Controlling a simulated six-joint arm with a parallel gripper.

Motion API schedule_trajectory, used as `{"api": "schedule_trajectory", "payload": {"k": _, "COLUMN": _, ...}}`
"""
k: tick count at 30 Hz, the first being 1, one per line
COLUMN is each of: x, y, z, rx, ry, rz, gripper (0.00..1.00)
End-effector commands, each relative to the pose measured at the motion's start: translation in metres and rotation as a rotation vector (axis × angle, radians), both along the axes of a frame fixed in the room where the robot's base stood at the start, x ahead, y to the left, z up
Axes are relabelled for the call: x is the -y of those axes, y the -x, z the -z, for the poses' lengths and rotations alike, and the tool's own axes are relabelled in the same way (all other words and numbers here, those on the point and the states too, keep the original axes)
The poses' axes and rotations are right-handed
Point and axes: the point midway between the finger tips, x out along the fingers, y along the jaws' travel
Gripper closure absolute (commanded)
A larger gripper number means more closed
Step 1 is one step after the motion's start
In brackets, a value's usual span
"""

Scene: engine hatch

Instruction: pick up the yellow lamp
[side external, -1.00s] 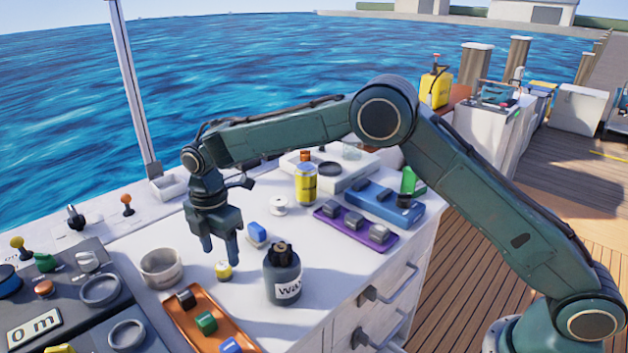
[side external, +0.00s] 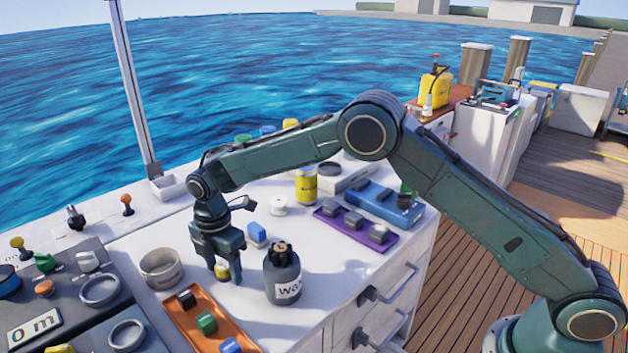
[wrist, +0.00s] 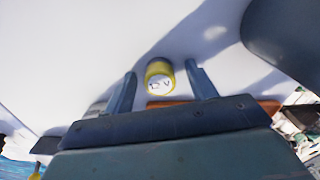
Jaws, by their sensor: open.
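The yellow lamp (side external: 222,272) is a small yellow cylinder standing on the white counter (side external: 330,255). In the wrist view the lamp (wrist: 160,75) shows a pale end marked "12 V". My gripper (side external: 225,276) is down over it, with its fingertips close to the counter. In the wrist view my gripper (wrist: 160,82) is open, one finger on each side of the lamp. Some white shows between each finger and the lamp. In the side view the fingers and palm hide part of the lamp.
A dark bottle (side external: 283,275) stands close to the right of my gripper. A grey ring-shaped cup (side external: 161,268) is to the left. An orange tray (side external: 220,338) with coloured blocks lies in front. A blue and white block (side external: 257,235) and a white spool (side external: 278,205) are behind.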

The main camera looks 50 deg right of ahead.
Motion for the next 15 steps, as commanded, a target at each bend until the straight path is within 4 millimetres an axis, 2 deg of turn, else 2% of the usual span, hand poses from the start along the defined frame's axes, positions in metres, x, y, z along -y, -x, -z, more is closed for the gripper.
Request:
{"api": "schedule_trajectory", "payload": {"k": 2, "x": 0.0, "y": 0.0, "z": -0.0002, "rx": 0.0, "ry": 0.0, "rz": 0.0, "gripper": 0.43}}
{"api": "schedule_trajectory", "payload": {"k": 9, "x": 0.0, "y": 0.0, "z": -0.0003, "rx": 0.0, "ry": 0.0, "rz": 0.0, "gripper": 0.91}}
{"api": "schedule_trajectory", "payload": {"k": 15, "x": 0.0, "y": -0.0001, "z": -0.0004, "rx": 0.0, "ry": 0.0, "rz": 0.0, "gripper": 0.92}}
